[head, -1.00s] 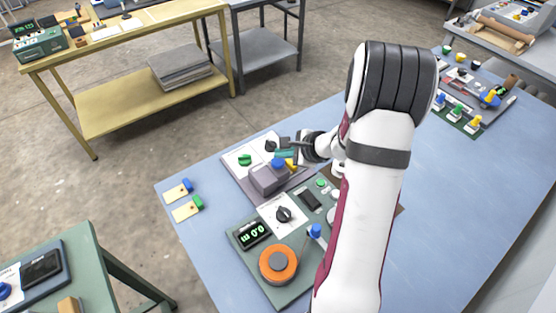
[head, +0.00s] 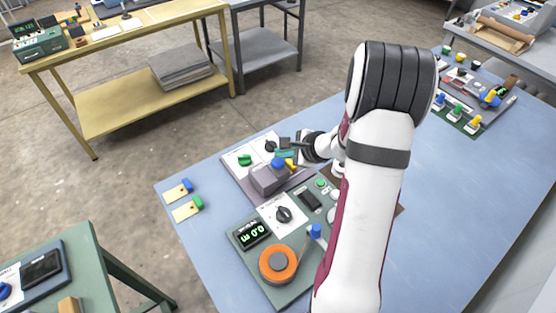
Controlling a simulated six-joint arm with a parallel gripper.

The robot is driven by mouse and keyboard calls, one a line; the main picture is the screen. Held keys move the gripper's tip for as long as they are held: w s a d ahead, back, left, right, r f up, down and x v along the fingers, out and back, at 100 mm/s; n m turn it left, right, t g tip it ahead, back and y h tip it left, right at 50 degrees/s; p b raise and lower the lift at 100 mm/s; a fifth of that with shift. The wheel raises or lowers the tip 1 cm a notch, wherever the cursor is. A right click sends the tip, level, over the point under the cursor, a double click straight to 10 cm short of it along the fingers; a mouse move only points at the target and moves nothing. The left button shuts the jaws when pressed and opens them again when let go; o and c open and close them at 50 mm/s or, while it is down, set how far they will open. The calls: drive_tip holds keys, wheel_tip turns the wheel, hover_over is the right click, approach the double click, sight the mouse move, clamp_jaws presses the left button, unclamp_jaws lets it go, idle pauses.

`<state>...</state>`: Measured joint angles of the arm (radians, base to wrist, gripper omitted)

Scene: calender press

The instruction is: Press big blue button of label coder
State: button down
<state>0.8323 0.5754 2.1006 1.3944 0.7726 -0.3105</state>
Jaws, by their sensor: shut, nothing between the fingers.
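A blue button (head: 277,162) sits on top of a grey block-shaped unit (head: 266,181) on a panel at the near-left part of the blue table. A yellow part (head: 290,164) shows beside the button. No readable label tells which unit is the label coder. My gripper (head: 283,149) is a dark shape just behind and above the blue button, small in the view. It is shut and empty. A gap or contact between its tips and the button cannot be made out.
The panel also carries a green button (head: 245,159) and a black knob (head: 270,145). In front is a panel with a display (head: 252,233), an orange roll (head: 278,264) and a blue-topped post (head: 316,231). Tags (head: 186,210) lie left.

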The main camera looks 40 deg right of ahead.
sight(282, 163)
drive_tip(key=shift+f, duration=0.4)
drive_tip(key=shift+f, duration=0.8)
idle(0.6)
drive_tip(key=shift+r, duration=1.25)
drive_tip(key=shift+r, duration=2.5)
